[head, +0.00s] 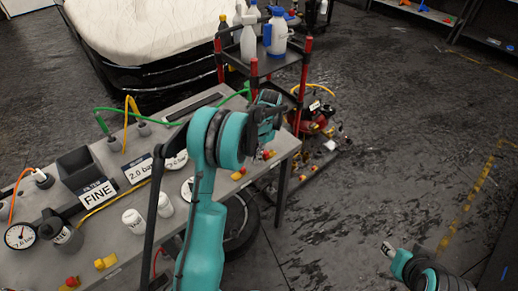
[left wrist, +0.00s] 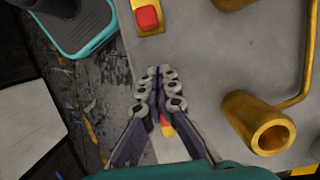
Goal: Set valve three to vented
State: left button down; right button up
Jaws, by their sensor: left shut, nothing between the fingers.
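Small yellow valves with red parts stand along the table's front edge in the head view. One valve (head: 238,174) is left of my left gripper (head: 268,122), and another (head: 268,154) is just below it in the picture. I cannot read which is valve three. In the left wrist view, my left gripper (left wrist: 158,92) is shut and empty. A yellow block with a red top (left wrist: 147,17) lies beyond its fingertips. Another red and yellow part (left wrist: 167,126) shows partly behind the fingers. My right gripper (head: 388,249) is low at the right, away from the table; its jaws are unclear.
The grey table (head: 130,272) carries a pressure gauge (head: 20,236), a FINE sign (head: 98,195), a 2.0 bar sign (head: 138,170) and white canisters. A brass tube (left wrist: 258,122) stands right of my left fingers. A bottle cart (head: 270,65) is behind.

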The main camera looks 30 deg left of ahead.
pick_arm(q)
jog(key=s, duration=0.1)
jog(key=s+a, duration=0.1)
jog(key=s, duration=0.1)
jog(key=shift+s+a+r, duration=0.15)
jog(key=shift+a+r, duration=0.05)
jog(key=shift+s, duration=0.1)
jog(key=shift+s+a+b, duration=0.2)
jog(key=shift+s+a, duration=0.2)
jog(key=shift+s, duration=0.45)
jog(key=shift+s+a+b, duration=0.15)
jog(key=shift+s+a, duration=0.2)
jog(key=shift+s, duration=0.5)
